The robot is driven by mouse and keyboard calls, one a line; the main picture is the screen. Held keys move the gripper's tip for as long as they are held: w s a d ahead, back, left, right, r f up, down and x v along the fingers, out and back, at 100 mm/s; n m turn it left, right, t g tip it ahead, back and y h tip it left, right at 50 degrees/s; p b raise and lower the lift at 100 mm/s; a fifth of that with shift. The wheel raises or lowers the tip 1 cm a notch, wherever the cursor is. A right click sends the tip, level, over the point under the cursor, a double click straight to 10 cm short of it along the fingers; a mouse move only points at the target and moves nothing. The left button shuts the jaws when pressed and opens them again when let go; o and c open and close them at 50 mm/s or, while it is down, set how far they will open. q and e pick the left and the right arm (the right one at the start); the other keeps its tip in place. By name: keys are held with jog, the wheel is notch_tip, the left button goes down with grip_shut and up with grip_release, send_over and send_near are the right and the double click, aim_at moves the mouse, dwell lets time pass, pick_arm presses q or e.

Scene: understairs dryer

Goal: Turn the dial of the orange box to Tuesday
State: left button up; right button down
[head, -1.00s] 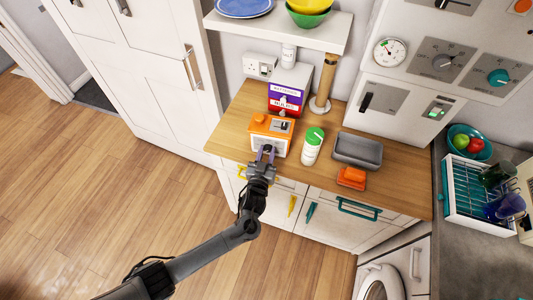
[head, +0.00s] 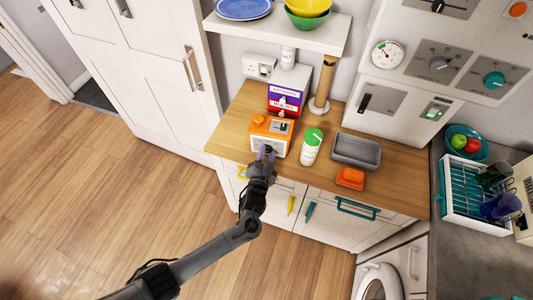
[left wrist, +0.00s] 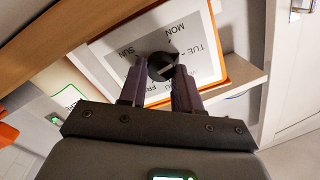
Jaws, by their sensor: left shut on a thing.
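The orange box (head: 257,126), with a white front, stands on the wooden counter near its front edge. In the left wrist view its white face (left wrist: 195,32) shows MON, TUE and SUN, with other day labels partly hidden. The round dark dial (left wrist: 162,65) sits in the middle of that face. My left gripper (head: 267,152) is at the front of the box; in the left wrist view its two fingers (left wrist: 160,82) are shut on the dial, one on each side. I cannot tell which day the dial points to. My right gripper is not in view.
A white bottle with a green cap (head: 311,147) stands just right of the box. A purple and red box (head: 287,98) stands behind it. A grey tray (head: 356,151) and an orange block (head: 350,178) lie further right. The floor at left is clear.

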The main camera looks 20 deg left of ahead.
pick_arm(q)
jog(key=shift+m, duration=0.9)
jog(key=o, duration=1.1)
jog(key=shift+c, duration=0.2)
jog(key=s+d, duration=0.1)
jog(key=s, duration=0.9)
jog(key=shift+s+d+b, duration=0.25)
jog(key=shift+s+b, duration=0.1)
